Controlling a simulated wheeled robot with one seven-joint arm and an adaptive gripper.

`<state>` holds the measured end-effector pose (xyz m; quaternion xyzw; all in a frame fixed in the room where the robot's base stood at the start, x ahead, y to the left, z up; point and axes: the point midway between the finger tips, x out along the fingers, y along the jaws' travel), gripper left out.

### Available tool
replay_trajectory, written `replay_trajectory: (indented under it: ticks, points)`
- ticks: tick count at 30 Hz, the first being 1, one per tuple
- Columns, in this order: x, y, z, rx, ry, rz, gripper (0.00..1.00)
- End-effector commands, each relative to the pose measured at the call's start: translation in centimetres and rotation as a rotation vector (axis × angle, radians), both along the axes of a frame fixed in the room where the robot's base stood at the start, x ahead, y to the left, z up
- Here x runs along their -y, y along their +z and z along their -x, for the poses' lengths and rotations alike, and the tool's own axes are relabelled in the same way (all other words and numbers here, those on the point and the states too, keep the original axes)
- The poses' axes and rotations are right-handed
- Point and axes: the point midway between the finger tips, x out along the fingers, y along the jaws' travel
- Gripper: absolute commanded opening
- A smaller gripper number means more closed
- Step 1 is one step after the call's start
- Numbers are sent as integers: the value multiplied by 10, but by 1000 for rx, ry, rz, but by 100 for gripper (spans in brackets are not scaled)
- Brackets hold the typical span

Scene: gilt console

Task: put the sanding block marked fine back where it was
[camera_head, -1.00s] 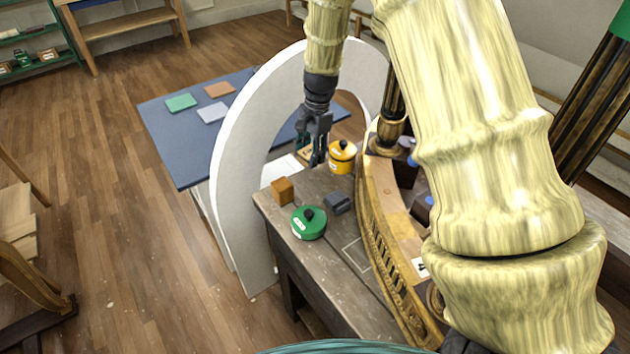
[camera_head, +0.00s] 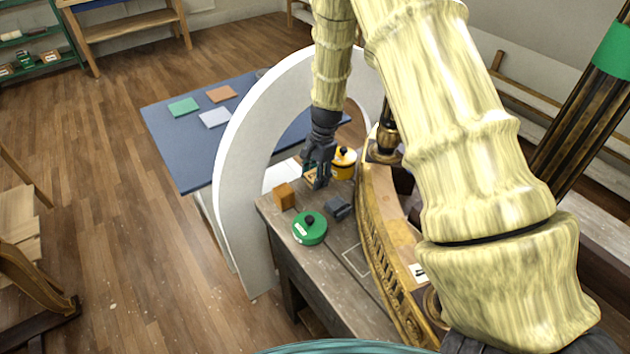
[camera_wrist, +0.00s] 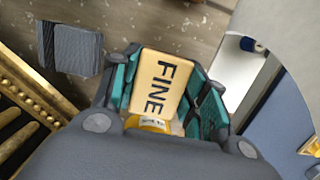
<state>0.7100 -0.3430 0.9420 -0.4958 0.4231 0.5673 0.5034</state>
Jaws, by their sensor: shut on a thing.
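The sanding block (camera_wrist: 160,85), tan with FINE in black letters, sits between the teal-padded fingers of my gripper in the wrist view. My gripper (camera_head: 318,182) is shut on it. In the head view the gripper points down low over the far end of the worn wooden bench (camera_head: 315,271), just left of the yellow tin (camera_head: 345,163). The block is mostly hidden by the fingers there, and I cannot tell whether it touches the bench. A pale rectangular outline (camera_head: 356,261) is marked on the bench nearer to me.
A dark grey block (camera_head: 338,208), an orange-brown block (camera_head: 284,196) and a green round tin (camera_head: 310,228) stand close to the gripper. The gilt carved console part (camera_head: 385,252) borders the right, a white arch (camera_head: 232,165) the left. A blue table (camera_head: 185,145) lies beyond.

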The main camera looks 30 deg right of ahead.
Motion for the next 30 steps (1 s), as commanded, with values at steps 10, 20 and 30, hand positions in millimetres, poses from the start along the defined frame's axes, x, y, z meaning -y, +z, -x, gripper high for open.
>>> replay_trajectory:
  ticks: [10,20,30]
  points:
    - [0,-29,0,-1,0,0,18]
    - [0,-32,0,-1,0,0,18]
    - [-1,-40,1,-2,0,-1,50]
